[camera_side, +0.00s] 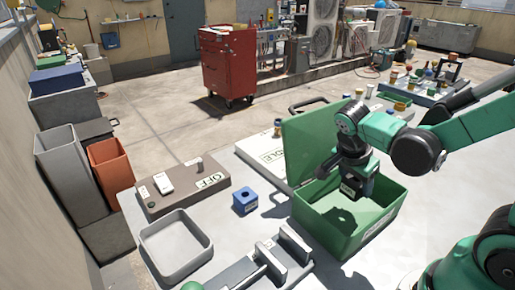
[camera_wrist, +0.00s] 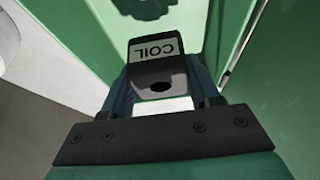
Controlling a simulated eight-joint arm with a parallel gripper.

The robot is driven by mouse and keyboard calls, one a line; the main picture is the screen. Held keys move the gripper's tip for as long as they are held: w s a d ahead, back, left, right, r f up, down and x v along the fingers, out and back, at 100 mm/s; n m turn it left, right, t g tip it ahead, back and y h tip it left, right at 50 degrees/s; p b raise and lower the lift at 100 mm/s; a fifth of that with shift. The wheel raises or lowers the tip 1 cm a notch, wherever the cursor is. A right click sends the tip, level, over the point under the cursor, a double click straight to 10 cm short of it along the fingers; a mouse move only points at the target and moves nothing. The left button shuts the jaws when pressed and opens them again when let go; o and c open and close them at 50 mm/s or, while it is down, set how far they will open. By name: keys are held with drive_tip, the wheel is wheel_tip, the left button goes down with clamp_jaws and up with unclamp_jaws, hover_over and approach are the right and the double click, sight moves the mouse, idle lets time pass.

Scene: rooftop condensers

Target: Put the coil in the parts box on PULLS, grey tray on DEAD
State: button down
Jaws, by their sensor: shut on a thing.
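My gripper (camera_side: 356,184) is shut on the coil (camera_side: 349,188), a black block with a pale label. In the wrist view the coil (camera_wrist: 154,70) sits between my fingers and its label reads COIL. The coil hangs over the open mouth of the green parts box (camera_side: 345,232), whose lid (camera_side: 311,139) stands raised at the back left. I cannot tell exactly how far the coil is above the box floor. The empty grey tray (camera_side: 176,262) lies at the front left of the table. I can read no PULLS or DEAD label.
A small blue block (camera_side: 245,202) stands between tray and box. A pale board marked IDLE (camera_side: 262,149) is behind the lid. A grey fixture with upright bars (camera_side: 268,262) is at the front.

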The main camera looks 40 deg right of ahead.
sight(349, 195)
drive_tip(key=shift+f, duration=2.9)
drive_tip(key=shift+c, duration=1.1)
unclamp_jaws()
drive_tip(key=w+a+r+n+t+y, duration=0.1)
drive_tip(key=a+r+n+t+y, duration=0.1)
drive_tip(key=r+n, duration=0.4)
drive_tip(key=w+a+r+n+t+y, duration=0.2)
drive_tip(key=a+r+n+t, duration=0.3)
drive_tip(key=n, duration=0.7)
drive_tip(key=shift+a+r+n+t+y, duration=0.3)
drive_tip(key=shift+a+r+n, duration=0.15)
drive_tip(key=shift+r, duration=0.35)
drive_tip(key=shift+w, duration=0.1)
